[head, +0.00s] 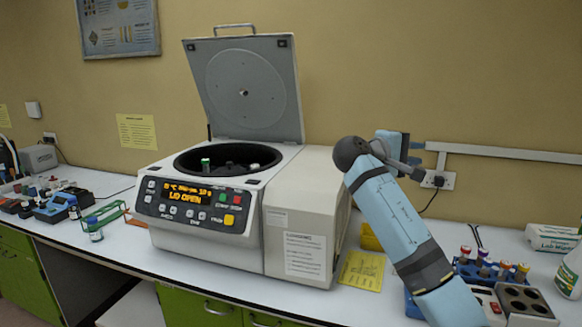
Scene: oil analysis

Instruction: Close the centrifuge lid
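The centrifuge (310,205) stands on the white bench in the middle of the head view. Its grey lid (245,88) is raised, leaning back behind the open round bowl (228,159). A tube with a green cap (205,164) shows inside the bowl. The front display (186,196) reads "LID OPEN" in orange. My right arm rises from the lower right, and its gripper (408,166) is right of the centrifuge, apart from the lid. Its fingers are small and partly hidden by the wrist, so their opening is unclear. My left gripper is out of view.
On the left are a green rack (104,216) and several small bottles and boxes. On the right are a blue rack (490,270) of capped tubes, a block with dark wells (523,302) and a wipes box (552,238). A yellow sheet (362,270) lies beside the centrifuge.

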